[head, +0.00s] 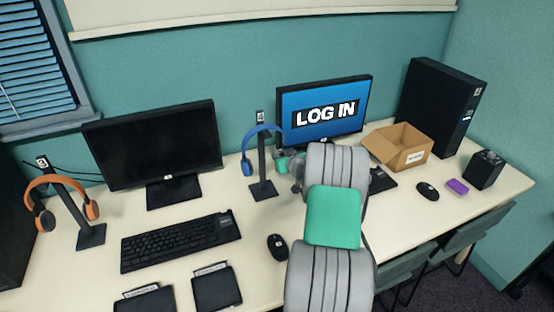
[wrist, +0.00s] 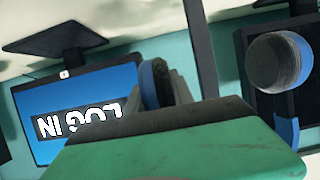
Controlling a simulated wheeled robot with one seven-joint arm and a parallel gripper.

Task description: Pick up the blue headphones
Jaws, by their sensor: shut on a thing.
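The blue headphones (head: 262,130) hang on a dark stand (head: 263,180) near the middle of the desk, between the two monitors. Their left ear cup (head: 246,167) hangs free of the gripper. My gripper (head: 288,163) is at their right side, shut on the right ear cup, partly hidden by my arm in the head view. In the wrist view the gripped ear cup (wrist: 155,83) shows edge-on between my fingers. The other ear cup (wrist: 280,62) shows at the right, with the stand's post (wrist: 200,45) between them.
Orange headphones (head: 62,183) hang on another stand at the left. A dark monitor (head: 152,145) and a LOG IN monitor (head: 322,105) stand behind. A keyboard (head: 180,240), a mouse (head: 277,247), an open cardboard box (head: 400,148) and a black tower (head: 440,105) also occupy the desk.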

